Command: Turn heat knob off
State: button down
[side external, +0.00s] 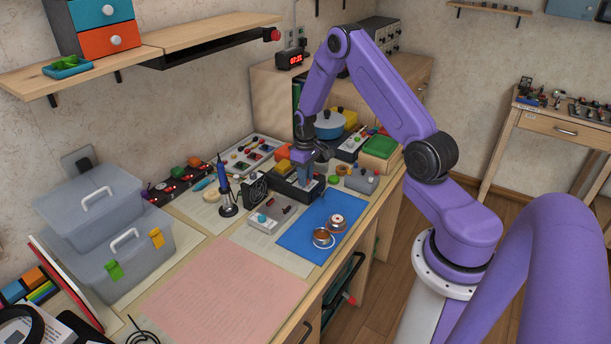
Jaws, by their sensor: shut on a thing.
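My gripper (305,183) points down at a small black box (286,188) on the workbench, at the middle of the side external view. Its fingers are shut at the front right of the box, where the heat knob seems to be. The fingers hide the knob, so I cannot see its setting. A soldering iron with a blue handle (224,180) stands upright in its holder, left of the box.
A black fan (257,188) stands close left of the box. A grey panel (268,217) and a blue mat (300,236) with solder spools (323,238) lie in front. Grey bins (130,245) stand at left. The pink mat (225,295) is clear.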

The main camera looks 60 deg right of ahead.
jog(key=n, duration=0.4)
jog(key=shift+n, duration=2.3)
jog(key=c, duration=0.9)
grip_release()
jog(key=shift+c, duration=0.2)
notch_tip(320, 180, up, 18)
jog(key=shift+f, duration=0.25)
